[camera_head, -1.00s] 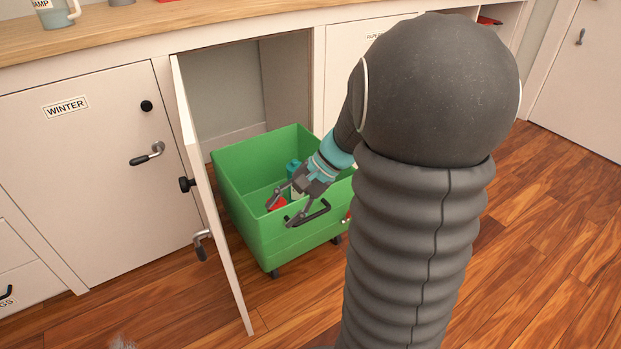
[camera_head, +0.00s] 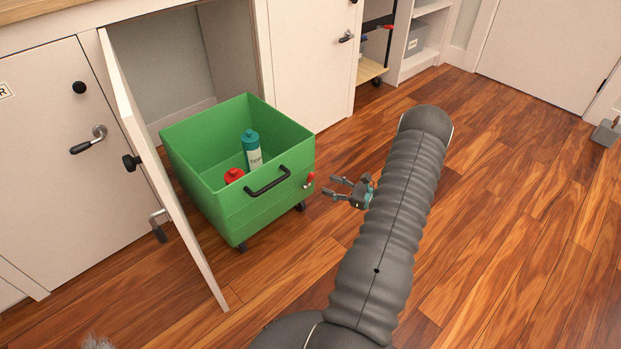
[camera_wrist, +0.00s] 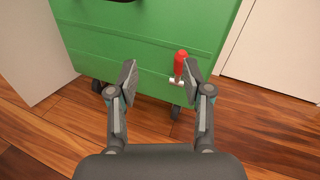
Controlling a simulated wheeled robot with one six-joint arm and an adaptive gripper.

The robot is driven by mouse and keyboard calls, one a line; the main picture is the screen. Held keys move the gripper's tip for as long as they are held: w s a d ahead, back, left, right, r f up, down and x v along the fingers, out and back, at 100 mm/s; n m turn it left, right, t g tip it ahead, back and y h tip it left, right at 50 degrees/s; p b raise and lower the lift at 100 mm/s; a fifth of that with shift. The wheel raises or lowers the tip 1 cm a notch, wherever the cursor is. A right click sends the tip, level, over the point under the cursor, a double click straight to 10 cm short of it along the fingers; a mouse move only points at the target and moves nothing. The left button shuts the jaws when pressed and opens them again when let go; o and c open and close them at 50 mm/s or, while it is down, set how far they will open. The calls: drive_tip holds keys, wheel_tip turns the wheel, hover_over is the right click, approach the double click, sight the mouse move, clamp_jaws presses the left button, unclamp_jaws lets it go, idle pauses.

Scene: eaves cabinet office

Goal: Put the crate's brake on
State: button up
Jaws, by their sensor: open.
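The green crate (camera_head: 232,214) stands on castors on the wood floor, partly out of the open cabinet bay. Its front has a black bar handle (camera_head: 268,181). A small red-handled brake lever (camera_head: 310,180) sits at the front's right end, and it also shows in the wrist view (camera_wrist: 181,64), pointing up from a pale mount. My gripper (camera_head: 336,187) is open and empty, just right of the lever and apart from it. In the wrist view my gripper (camera_wrist: 160,72) faces the crate front, with the lever between the fingers' lines, nearer the right finger.
A teal bottle (camera_head: 252,151) and a red-topped container (camera_head: 234,176) are inside the crate. An open cabinet door (camera_head: 165,180) stands left of the crate. The floor (camera_head: 500,200) to the right is clear. Another open bay with shelves (camera_head: 420,45) is at the back.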

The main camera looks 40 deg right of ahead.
sight(311, 177)
wheel_tip(311, 177, down, 4)
drive_tip(key=s+d+m+t+h, duration=0.1)
drive_tip(key=s+d+m+h, duration=0.1)
drive_tip(key=d, duration=0.1)
drive_tip(key=x, duration=1.3)
drive_tip(key=shift+w+r, duration=0.1)
drive_tip(key=shift+w, duration=0.25)
drive_tip(key=shift+c, duration=0.3)
clamp_jaws()
